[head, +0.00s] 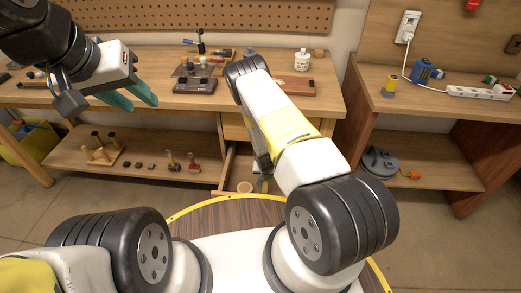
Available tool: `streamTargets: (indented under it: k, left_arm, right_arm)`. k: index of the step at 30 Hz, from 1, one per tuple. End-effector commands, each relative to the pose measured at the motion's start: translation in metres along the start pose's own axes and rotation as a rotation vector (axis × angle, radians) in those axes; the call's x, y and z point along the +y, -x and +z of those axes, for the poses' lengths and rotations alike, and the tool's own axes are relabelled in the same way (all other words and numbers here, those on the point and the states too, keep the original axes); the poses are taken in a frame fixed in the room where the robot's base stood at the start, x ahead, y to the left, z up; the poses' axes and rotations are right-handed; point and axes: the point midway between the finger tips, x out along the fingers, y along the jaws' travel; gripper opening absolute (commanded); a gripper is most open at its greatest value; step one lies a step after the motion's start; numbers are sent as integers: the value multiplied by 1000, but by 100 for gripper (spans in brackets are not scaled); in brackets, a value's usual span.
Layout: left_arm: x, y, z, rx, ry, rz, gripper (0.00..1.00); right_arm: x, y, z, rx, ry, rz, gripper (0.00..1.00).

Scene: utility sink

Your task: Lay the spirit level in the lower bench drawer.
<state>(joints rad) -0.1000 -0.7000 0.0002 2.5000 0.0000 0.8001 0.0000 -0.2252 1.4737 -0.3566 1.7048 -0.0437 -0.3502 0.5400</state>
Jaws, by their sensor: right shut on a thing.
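The lower bench drawer (227,168) is pulled open under the right part of the workbench, partly covered by my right arm. A round tan thing (245,186) shows inside it. My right gripper (263,180) is down at the open drawer, mostly hidden behind my own forearm. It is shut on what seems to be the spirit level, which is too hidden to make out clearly. My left gripper (142,103) is open and empty, its teal fingers apart, raised in front of the left part of the bench.
The workbench top (130,118) carries a dark tool block (195,86), a white bottle (302,60) and a flat brown box (295,87). The lower shelf (120,180) holds several small tools. A side bench (440,103) stands at right with a power strip (480,92).

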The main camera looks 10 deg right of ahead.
Motion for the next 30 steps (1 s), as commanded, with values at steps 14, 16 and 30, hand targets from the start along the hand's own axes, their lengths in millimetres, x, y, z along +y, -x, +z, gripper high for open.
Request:
streamTargets:
  k: [14, 16, 30]
  left_arm:
    - [0, 0, 0, 0, 0, 0, 36]
    - [0, 0, 0, 0, 0, 0, 36]
    - [0, 0, 0, 0, 0, 0, 36]
  right_arm:
    - [0, -60, -20, 2, -1, -1, 0]
    - [0, -62, -24, 1, 0, -1, 0]
    - [0, -85, -52, 1, 0, 0, 0]
